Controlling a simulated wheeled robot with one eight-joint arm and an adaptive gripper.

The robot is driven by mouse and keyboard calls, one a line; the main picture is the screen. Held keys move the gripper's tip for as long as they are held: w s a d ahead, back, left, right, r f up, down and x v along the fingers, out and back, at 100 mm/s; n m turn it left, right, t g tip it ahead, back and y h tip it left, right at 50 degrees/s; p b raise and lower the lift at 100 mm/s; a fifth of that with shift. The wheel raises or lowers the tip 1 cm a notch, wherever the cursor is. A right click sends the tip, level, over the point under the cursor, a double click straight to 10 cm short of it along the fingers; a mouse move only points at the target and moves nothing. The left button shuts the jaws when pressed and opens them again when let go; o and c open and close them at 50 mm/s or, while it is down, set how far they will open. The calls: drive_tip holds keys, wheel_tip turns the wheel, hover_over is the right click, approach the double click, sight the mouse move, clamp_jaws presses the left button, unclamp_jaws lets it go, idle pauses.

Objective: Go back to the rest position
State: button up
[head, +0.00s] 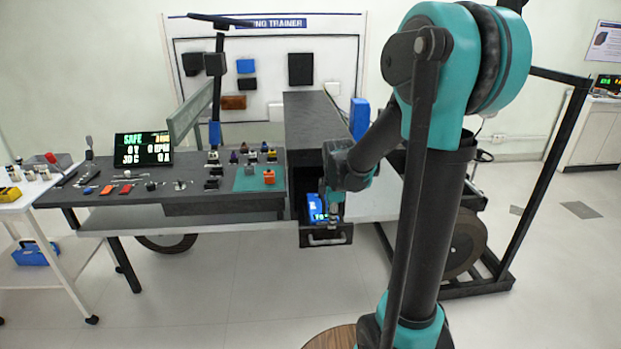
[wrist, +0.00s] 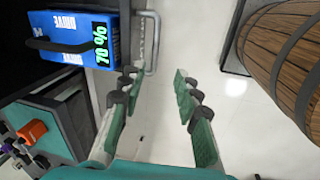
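My gripper (wrist: 156,80) is open and empty in the wrist view, with bare floor showing between its two green-padded fingers. In the head view my gripper (head: 333,207) hangs over the pulled-out dark drawer (head: 326,237), partly hiding what is in it. A blue battery (wrist: 70,40) with a black handle and a green "70 %" display lies in the drawer; it also shows in the head view (head: 316,212). In the wrist view the battery is to the left of the fingers and apart from them. The drawer's metal handle (wrist: 151,45) shows just beyond the fingertips.
The dark workbench (head: 120,190) carries several small parts, tools, a green mat (head: 245,182) and a green-lit display (head: 143,149). A white cart (head: 30,195) stands at the left. A wooden barrel (wrist: 285,55) is at the wrist view's right. The floor before the bench is clear.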

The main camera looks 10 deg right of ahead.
drive_tip(key=s+d+f+m+t, duration=0.1)
drive_tip(key=s+d+f+m, duration=0.1)
drive_tip(key=s+m, duration=0.6)
drive_tip(key=s+d+f+m+t, duration=0.1)
drive_tip(key=s+d+m, duration=0.1)
drive_tip(key=s+m, duration=0.6)
drive_tip(key=s, duration=0.3)
drive_tip(key=shift+s+f+m, duration=0.2)
drive_tip(key=shift+f+m, duration=0.1)
drive_tip(key=shift+f, duration=0.05)
